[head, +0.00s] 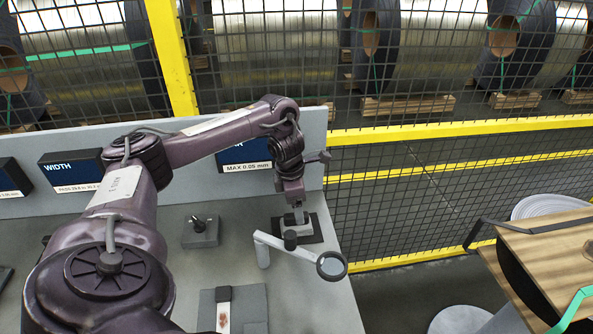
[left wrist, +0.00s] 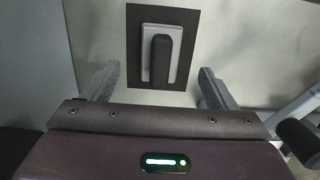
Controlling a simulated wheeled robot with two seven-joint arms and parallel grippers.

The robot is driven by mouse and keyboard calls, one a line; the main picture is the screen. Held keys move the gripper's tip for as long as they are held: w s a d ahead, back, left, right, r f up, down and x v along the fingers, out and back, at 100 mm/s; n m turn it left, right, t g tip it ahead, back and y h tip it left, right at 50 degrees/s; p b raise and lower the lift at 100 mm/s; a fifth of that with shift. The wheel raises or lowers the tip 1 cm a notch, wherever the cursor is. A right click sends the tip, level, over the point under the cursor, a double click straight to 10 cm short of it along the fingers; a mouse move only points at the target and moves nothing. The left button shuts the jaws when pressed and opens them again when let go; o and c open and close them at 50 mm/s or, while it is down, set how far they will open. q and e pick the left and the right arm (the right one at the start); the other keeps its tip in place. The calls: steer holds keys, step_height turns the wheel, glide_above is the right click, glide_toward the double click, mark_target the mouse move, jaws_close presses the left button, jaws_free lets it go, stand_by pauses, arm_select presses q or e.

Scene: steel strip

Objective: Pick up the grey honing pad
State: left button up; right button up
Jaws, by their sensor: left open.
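The grey honing pad (left wrist: 160,58) is a light grey block with a dark raised grip, lying on a dark rectangular mat (left wrist: 189,20) in the left wrist view. My left gripper (left wrist: 156,78) is open and empty; its two fingers stand apart on either side of the pad's near end, not touching it. In the head view my left gripper (head: 295,214) points down over the dark mat (head: 319,230) at the bench's right side, and largely hides the pad. My right gripper is not in view.
A magnifier on an arm (head: 331,265) stands close in front of the mat. A small grey block with a black knob (head: 200,231) and a grey plate with a strip (head: 250,310) are on the bench. A sign panel (head: 310,130) and mesh fence stand behind.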

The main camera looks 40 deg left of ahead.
mark_target(288, 221)
arm_select(q)
steer(key=shift+d+f+p, duration=0.1)
steer(key=shift+f+p, duration=0.2)
steer(key=shift+f, duration=0.6)
step_height(288, 221, down, 5)
steer(key=shift+r+p, duration=0.2)
steer(key=shift+p, duration=1.05)
steer(key=shift+f, duration=0.3)
steer(key=shift+c, duration=0.4)
steer(key=c, duration=1)
steer(key=shift+r, duration=0.15)
